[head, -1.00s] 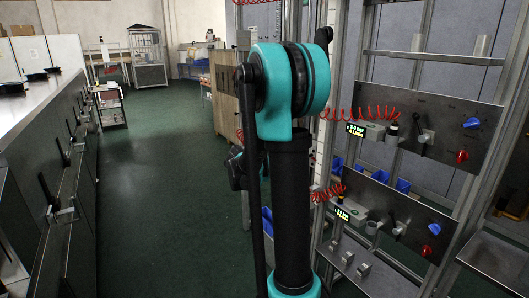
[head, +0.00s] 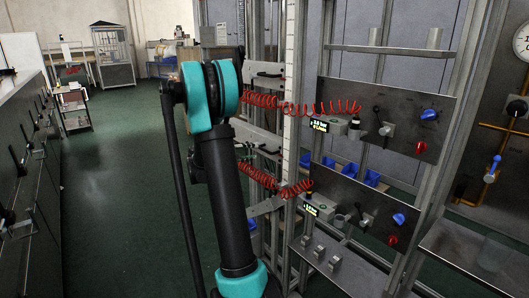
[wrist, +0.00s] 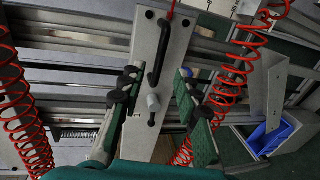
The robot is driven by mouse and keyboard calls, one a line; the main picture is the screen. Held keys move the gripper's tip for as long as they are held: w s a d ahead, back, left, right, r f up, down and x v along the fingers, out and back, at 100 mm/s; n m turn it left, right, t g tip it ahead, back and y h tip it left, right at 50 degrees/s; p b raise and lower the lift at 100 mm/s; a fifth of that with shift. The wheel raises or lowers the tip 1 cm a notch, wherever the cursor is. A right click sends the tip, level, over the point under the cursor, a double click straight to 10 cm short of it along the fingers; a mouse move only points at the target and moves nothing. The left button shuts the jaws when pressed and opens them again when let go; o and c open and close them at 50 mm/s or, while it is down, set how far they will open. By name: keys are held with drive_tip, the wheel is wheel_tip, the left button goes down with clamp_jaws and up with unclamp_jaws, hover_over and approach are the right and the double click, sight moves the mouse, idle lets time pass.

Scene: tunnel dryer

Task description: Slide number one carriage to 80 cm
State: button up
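In the wrist view a grey metal carriage plate (wrist: 145,38) runs down the middle, with a black bar handle (wrist: 158,50) and a pale grey knob (wrist: 153,103). My gripper (wrist: 157,77) is open. Its green-and-black fingers stand on either side of the plate, with the knob between them; I cannot tell whether either finger touches. In the head view carriage-like grey arms (head: 266,68) show on the frame beside a tall white scale strip (head: 291,85). My arm hides part of them and my gripper. No number is readable on the carriages or scale.
Red coiled hoses (head: 262,181) hang across the frame, and flank the plate in the wrist view (wrist: 250,60). Two control panels (head: 385,118) with blue and red knobs stand at right. Blue bins (head: 371,178) sit behind. The green floor (head: 115,190) at left is clear.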

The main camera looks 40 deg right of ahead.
sight(264, 150)
drive_tip(key=x, duration=0.8)
drive_tip(key=shift+d, duration=0.1)
clamp_jaws()
